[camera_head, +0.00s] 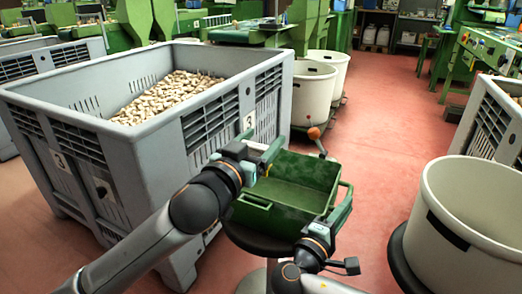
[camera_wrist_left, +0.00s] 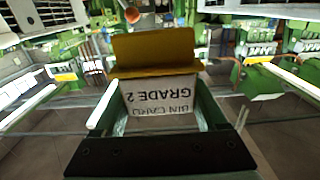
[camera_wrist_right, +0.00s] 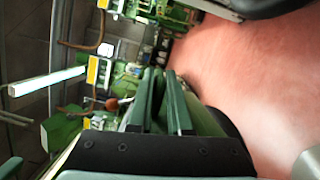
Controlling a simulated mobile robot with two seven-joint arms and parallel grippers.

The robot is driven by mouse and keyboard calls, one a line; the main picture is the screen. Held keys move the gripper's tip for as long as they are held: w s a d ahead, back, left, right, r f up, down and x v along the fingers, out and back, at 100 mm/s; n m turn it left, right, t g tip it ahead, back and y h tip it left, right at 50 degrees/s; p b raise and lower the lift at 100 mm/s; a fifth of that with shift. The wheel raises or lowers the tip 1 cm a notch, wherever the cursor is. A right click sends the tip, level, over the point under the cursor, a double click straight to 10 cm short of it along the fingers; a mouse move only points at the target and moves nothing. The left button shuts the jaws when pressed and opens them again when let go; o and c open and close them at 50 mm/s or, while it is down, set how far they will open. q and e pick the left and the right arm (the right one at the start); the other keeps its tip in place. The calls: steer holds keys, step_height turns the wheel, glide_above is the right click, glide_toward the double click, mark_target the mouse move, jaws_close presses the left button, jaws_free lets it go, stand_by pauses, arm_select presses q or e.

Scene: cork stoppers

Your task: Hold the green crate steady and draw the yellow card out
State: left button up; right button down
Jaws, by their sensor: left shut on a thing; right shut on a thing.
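The green crate (camera_head: 290,190) sits on a dark round stand, open at the top, and its inside looks empty. My left gripper (camera_head: 268,152) is at the crate's far left side. In the left wrist view the left gripper (camera_wrist_left: 158,95) is shut on the yellow card (camera_wrist_left: 155,48), with a white label reading "BIN CARD GRADE 2" upside down between the fingers. In the head view only a small yellow patch of it shows, so I cannot tell how far it is out. My right gripper (camera_head: 338,212) is shut on the crate's right side; its fingers (camera_wrist_right: 162,100) are close together.
A large grey bin (camera_head: 150,140) of corks stands at the left. White tubs stand behind the crate (camera_head: 312,90) and at the right (camera_head: 475,220). An orange-knobbed lever (camera_head: 314,133) rises behind the crate.

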steer(key=c, duration=0.8)
jaws_free()
steer(key=shift+o, duration=0.2)
steer(key=shift+s+a, duration=0.1)
